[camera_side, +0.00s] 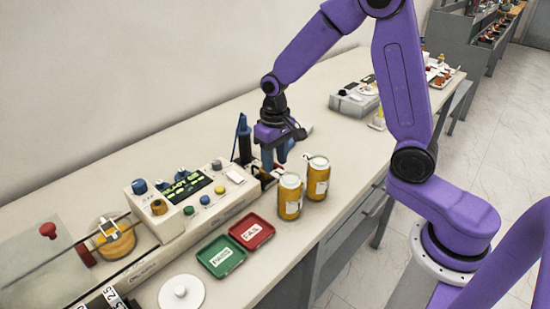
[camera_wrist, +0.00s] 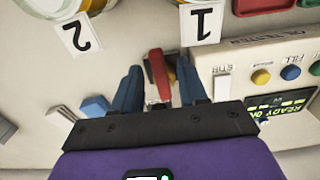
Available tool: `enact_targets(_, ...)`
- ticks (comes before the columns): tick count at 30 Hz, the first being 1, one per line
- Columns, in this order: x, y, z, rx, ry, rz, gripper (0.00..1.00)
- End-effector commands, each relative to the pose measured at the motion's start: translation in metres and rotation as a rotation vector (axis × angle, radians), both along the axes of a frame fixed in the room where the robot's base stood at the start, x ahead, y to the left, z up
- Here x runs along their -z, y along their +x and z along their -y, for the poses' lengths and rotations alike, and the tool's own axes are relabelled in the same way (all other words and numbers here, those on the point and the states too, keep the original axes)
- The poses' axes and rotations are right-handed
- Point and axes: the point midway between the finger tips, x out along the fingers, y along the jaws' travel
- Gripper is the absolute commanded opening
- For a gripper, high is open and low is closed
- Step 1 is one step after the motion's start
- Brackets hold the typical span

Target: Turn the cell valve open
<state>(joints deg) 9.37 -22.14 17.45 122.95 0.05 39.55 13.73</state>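A red lever (camera_wrist: 159,75), which looks like the valve handle, shows in the wrist view beside the cream tester unit. A small grey metal piece sits at its near end. My gripper (camera_wrist: 158,82) has its two blue fingers apart, one on each side of the lever, with narrow gaps to it. In the side view my gripper (camera_side: 274,160) points down at the right end of the tester unit (camera_side: 165,226). The lever is mostly hidden there by the fingers and nearby parts. I cannot tell how far the valve is turned.
Two amber jars, a nearer one (camera_side: 289,197) and a farther one (camera_side: 317,178), stand close to my gripper. A red tray (camera_side: 251,231) and a green tray (camera_side: 220,256) lie before the unit. A dark blue upright post (camera_side: 243,140) stands just left of my gripper.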

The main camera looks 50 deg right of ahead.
Motion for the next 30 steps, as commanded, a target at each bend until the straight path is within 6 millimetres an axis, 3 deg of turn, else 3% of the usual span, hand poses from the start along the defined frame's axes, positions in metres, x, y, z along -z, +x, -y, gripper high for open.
enact_targets(5, -0.002, 0.0, 0.0, -0.002, 0.0, 0.0, 0.43)
enact_targets(10, -0.019, 0.001, 0.0, -0.001, 0.001, 0.005, 0.43)
enact_targets(30, -0.152, 0.0, 0.0, -0.001, 0.001, 0.004, 0.43)
